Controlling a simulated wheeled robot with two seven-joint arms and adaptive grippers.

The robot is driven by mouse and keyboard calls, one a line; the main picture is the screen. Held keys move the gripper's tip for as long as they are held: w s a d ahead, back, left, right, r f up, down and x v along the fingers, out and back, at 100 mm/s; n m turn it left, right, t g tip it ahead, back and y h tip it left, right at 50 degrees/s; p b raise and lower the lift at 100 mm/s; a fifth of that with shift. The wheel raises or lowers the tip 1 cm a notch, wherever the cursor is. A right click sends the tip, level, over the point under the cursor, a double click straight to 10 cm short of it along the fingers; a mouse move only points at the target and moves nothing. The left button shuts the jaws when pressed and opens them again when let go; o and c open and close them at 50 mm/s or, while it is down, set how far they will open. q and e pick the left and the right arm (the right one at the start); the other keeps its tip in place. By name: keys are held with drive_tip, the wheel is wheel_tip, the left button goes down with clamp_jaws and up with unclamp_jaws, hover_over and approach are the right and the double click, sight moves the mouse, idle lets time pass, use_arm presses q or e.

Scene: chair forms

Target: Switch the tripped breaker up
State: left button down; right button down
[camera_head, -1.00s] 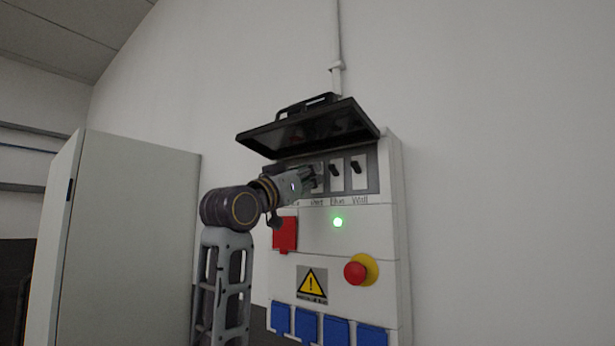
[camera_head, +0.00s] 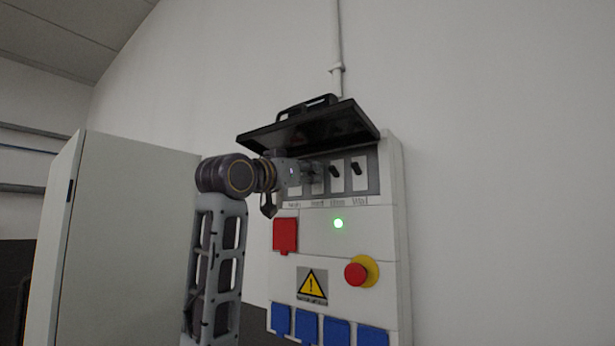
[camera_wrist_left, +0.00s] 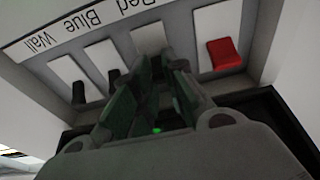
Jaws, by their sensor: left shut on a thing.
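The grey breaker panel (camera_head: 372,185) is on the white wall box, under a raised dark cover (camera_head: 310,130). In the head view, two black switches, Blue (camera_head: 334,170) and Wall (camera_head: 357,168), stand in the up position; they also show in the left wrist view as Blue (camera_wrist_left: 113,76) and Wall (camera_wrist_left: 78,93). My right gripper is not in view.
The raised cover hangs just above my left gripper. Below are a green lamp (camera_head: 338,223), a red socket cover (camera_head: 285,235), a red stop button (camera_head: 356,273) and several blue sockets (camera_head: 336,330). A grey cabinet (camera_head: 120,230) stands left. Wall space right is clear.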

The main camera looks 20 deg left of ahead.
use_arm(q)
drive_tip(key=shift+r+g+y, duration=0.4)
drive_tip(key=shift+g, duration=0.5)
drive_tip(key=shift+r, duration=0.1)
drive_tip(key=c, duration=1.4)
unclamp_jaws()
drive_tip(key=shift+w, duration=0.1)
drive_tip(key=shift+c, duration=0.2)
drive_tip(key=v, duration=1.2)
drive_tip(key=shift+r, duration=0.15)
